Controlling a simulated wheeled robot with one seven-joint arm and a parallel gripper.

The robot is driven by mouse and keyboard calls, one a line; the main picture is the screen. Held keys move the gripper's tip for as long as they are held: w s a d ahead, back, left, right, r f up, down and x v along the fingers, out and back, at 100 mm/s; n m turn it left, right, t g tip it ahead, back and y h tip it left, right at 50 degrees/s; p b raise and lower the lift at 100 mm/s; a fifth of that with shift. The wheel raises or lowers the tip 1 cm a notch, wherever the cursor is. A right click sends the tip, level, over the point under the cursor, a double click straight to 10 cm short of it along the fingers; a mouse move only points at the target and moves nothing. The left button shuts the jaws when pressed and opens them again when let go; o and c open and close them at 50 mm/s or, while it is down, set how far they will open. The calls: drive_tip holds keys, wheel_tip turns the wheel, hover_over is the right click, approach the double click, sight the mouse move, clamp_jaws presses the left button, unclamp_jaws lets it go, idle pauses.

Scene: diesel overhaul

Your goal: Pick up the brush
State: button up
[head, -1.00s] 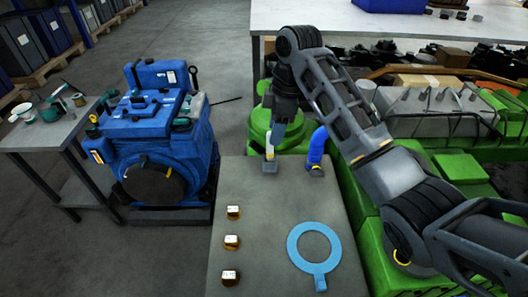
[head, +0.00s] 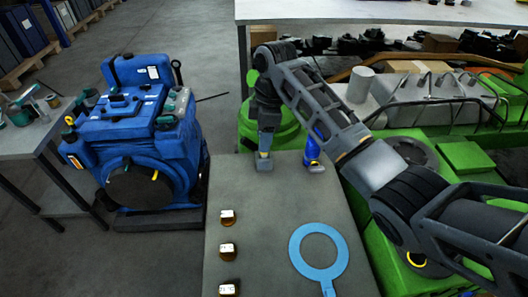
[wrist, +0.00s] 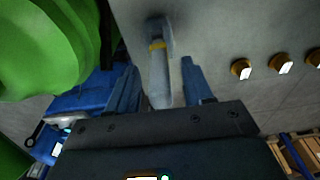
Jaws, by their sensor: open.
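In the wrist view the brush (wrist: 158,68) reaches up between the two blue fingers of my gripper (wrist: 160,90). The fingers are open, with a gap visible on the right side of the handle.
A blue bottle (head: 314,152) stands close to the right of the brush. Several small gold-and-white blocks (head: 227,217) and a blue ring (head: 297,240) lie nearer on the table. A blue engine (head: 135,140) stands left, green machinery (head: 460,155) right.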

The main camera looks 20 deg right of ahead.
drive_tip(key=shift+a+f, duration=0.1)
drive_tip(key=shift+f, duration=0.4)
clamp_jaws()
